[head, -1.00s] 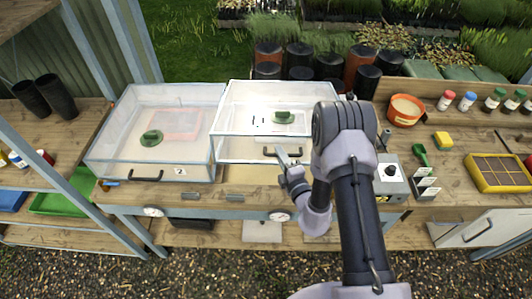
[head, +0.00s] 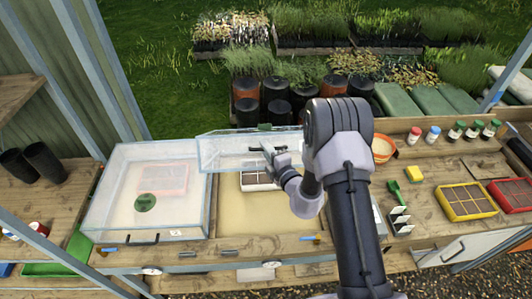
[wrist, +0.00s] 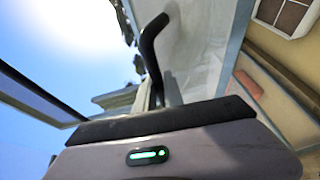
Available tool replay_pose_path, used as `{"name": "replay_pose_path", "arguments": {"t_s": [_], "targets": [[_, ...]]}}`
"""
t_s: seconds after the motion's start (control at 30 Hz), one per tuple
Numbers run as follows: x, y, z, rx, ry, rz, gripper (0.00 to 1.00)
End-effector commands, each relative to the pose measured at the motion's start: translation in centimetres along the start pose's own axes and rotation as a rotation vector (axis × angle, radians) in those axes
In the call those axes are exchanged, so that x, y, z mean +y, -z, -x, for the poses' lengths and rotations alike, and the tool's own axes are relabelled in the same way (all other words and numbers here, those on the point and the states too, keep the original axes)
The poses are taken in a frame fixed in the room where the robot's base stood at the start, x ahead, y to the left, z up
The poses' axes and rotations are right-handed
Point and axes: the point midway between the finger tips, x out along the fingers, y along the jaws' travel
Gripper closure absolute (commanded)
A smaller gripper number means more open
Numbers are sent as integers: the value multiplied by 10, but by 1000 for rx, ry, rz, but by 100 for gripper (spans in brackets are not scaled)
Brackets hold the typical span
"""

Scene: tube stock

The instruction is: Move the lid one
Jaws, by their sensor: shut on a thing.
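The right-hand box (head: 228,215) stands open at the front, with a pale floor and a white tray (head: 258,182) inside. The left-hand lid (head: 115,190), marked 2, lies closed on its box with its own black handle (head: 142,240).
Several dark and orange pots (head: 275,88) stand behind the boxes. To the right are an orange bowl (head: 382,150), a green scoop (head: 394,192), a yellow tray (head: 465,200) and a red tray (head: 510,195). The bench strip (head: 215,250) before the boxes is mostly clear.

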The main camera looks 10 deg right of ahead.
Motion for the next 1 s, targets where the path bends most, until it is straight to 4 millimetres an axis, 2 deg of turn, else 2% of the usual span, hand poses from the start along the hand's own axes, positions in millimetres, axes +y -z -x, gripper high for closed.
{"name": "replay_pose_path", "arguments": {"t_s": [0.4, 0.43, 0.53, 1.0], "targets": [[2, -1, -1, -2, -1, -1, 100], [2, -1, -1, -2, -1, -1, 85], [2, -1, -1, -2, -1, -1, 66], [1, -1, 1, -1, 1, 0, 66]]}}
